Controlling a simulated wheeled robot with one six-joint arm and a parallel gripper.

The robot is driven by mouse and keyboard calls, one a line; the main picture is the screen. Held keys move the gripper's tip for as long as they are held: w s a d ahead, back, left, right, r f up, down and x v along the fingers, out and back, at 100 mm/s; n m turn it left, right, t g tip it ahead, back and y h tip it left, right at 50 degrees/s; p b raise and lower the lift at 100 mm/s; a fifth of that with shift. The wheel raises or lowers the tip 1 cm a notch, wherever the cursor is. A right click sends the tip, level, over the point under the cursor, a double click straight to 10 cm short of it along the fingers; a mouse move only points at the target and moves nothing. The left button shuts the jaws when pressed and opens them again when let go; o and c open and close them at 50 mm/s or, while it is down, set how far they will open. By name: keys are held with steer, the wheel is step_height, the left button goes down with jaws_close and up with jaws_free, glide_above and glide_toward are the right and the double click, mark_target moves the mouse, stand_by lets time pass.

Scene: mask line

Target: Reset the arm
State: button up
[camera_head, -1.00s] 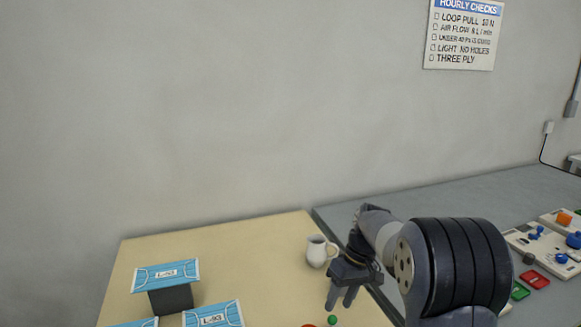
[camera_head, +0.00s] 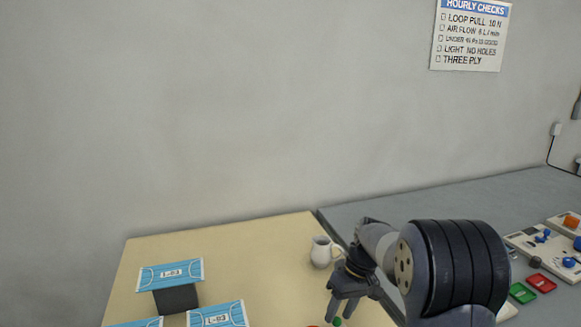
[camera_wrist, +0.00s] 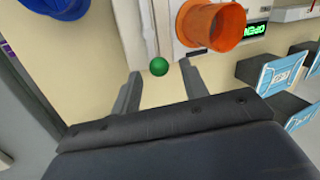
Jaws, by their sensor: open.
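My gripper (camera_head: 347,306) hangs over the right part of the cream table (camera_head: 255,260) in the head view, beside a white mug. In the wrist view its two fingers (camera_wrist: 160,88) stand apart with nothing held between them. A small green ball (camera_wrist: 159,67) shows just beyond and between the fingertips. In the head view the green ball (camera_head: 337,321) is by the fingertips, near the bottom edge. I cannot tell how far below the fingers it lies.
A white mug (camera_head: 321,252) stands left of my gripper. Blue masks on dark stands (camera_head: 171,274) are at the left. The wrist view shows an orange cup (camera_wrist: 212,26) and a blue object (camera_wrist: 68,5). A grey table (camera_head: 450,197) with red and green trays lies right.

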steer(key=v, duration=1)
steer(key=x, duration=1.1)
steer(key=shift+d+f+m, duration=0.15)
steer(key=shift+m, duration=0.25)
steer(key=shift+s+d+m+t, duration=0.1)
steer(key=shift+d+m+t, duration=0.25)
steer(key=shift+m, duration=0.6)
steer(key=shift+d+m+t, duration=0.25)
steer(key=shift+m+t, duration=0.1)
steer(key=shift+m, duration=0.6)
steer(key=shift+s, duration=0.15)
